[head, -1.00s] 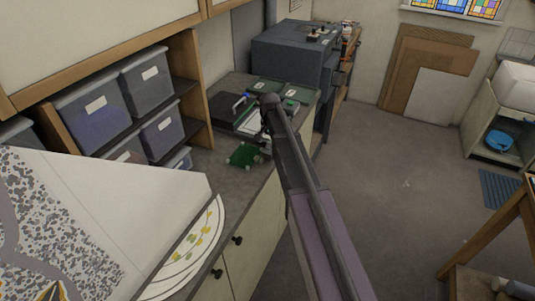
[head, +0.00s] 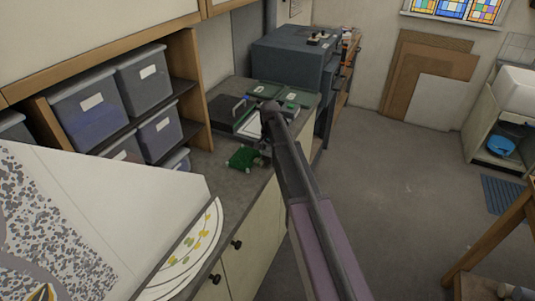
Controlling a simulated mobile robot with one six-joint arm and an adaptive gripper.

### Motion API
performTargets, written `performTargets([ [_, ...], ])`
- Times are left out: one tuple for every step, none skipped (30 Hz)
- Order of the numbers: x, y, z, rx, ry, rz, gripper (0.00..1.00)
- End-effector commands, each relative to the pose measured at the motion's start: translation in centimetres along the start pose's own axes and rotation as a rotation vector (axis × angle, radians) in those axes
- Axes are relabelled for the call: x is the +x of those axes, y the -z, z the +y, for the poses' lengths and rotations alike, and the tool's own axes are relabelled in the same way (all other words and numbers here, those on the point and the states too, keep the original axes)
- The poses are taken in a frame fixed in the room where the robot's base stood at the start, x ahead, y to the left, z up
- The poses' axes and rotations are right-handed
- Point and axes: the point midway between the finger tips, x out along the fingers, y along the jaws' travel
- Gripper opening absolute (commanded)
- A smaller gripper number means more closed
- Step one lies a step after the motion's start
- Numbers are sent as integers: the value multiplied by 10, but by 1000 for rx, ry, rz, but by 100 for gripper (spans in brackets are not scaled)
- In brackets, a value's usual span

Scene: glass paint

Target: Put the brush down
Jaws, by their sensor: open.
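My gripper (head: 265,148) is small and dark, over the far part of the grey counter (head: 228,172), and is partly hidden by my own arm. It is open. I cannot make out a brush in or below it. A green piece (head: 242,158) with pale corners lies on the counter just left of the gripper.
Grey lidded bins (head: 90,105) fill the shelf on the left. A large white board (head: 120,190) and a round painted sheet (head: 185,255) cover the near counter. A blue-grey cabinet (head: 290,65) stands behind.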

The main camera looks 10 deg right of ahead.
Motion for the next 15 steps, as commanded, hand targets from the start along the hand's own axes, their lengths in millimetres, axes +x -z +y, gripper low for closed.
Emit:
performTargets([
  [0,0,0,0,0,0,100],
  [0,0,0,0,0,0,100],
  [0,0,0,0,0,0,100],
  [0,0,0,0,0,0,94],
  [0,0,0,0,0,0,85],
  [0,0,0,0,0,0,73],
  [0,0,0,0,0,0,64],
  [0,0,0,0,0,0,55],
  [0,0,0,0,0,0,44],
  [0,0,0,0,0,0,35],
  [0,0,0,0,0,0,26],
  [0,0,0,0,0,0,14],
  [0,0,0,0,0,0,14],
  [0,0,0,0,0,0,14],
  [0,0,0,0,0,0,6],
])
